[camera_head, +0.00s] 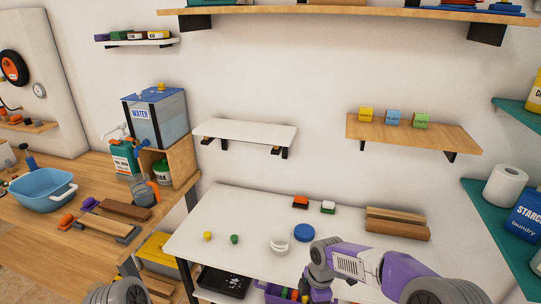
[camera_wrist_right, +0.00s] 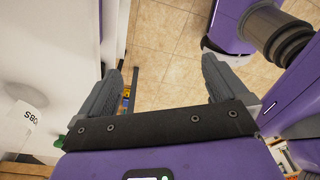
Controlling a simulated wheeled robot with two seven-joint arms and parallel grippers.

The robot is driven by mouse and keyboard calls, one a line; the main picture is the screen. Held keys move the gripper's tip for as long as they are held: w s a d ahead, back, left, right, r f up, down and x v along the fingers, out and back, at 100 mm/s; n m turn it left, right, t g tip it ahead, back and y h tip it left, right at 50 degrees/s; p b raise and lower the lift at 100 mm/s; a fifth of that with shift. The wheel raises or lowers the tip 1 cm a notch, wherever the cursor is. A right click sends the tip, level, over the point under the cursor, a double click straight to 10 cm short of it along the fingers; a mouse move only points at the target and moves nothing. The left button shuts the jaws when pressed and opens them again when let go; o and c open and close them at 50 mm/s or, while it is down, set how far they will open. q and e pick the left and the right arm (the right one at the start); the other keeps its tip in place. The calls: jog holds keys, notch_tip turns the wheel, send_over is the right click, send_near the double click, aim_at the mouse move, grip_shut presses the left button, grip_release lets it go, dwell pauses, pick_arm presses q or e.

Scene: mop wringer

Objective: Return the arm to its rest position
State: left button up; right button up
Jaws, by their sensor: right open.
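My right arm (camera_head: 365,264), purple and white, reaches in from the lower right of the head view, in front of the white table (camera_head: 205,237). Its gripper is hidden or cut off at the bottom of the head view. In the right wrist view the right gripper (camera_wrist_right: 161,78) has its two dark fingers wide apart with nothing between them. Tiled floor (camera_wrist_right: 165,45) shows beyond them. Only grey rounded parts of my left arm (camera_head: 128,292) show at the lower left of the head view; the left gripper is not visible.
The white table holds a white round container (camera_head: 280,238), a blue disc (camera_head: 304,233) and brown blocks (camera_head: 396,224). A purple bin (camera_head: 275,294) is below. The wooden bench (camera_head: 60,225) at left carries a blue basin (camera_head: 42,190). Teal shelves (camera_head: 500,240) stand at right.

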jog(key=s+a+f+m+y, duration=0.1)
jog(key=s+f+m, duration=0.35)
jog(key=f, duration=0.25)
jog(key=s+a+f+m+y, duration=0.1)
jog(key=s+f+m, duration=0.35)
jog(key=f, duration=0.25)
jog(key=s+f+m+t, duration=0.1)
jog(key=s+f+m, duration=0.7)
jog(key=s+m, duration=0.4)
jog(key=shift+s+d+f+m+y, duration=0.2)
jog(key=shift+d+m+y, duration=0.1)
jog(key=shift+m, duration=0.6)
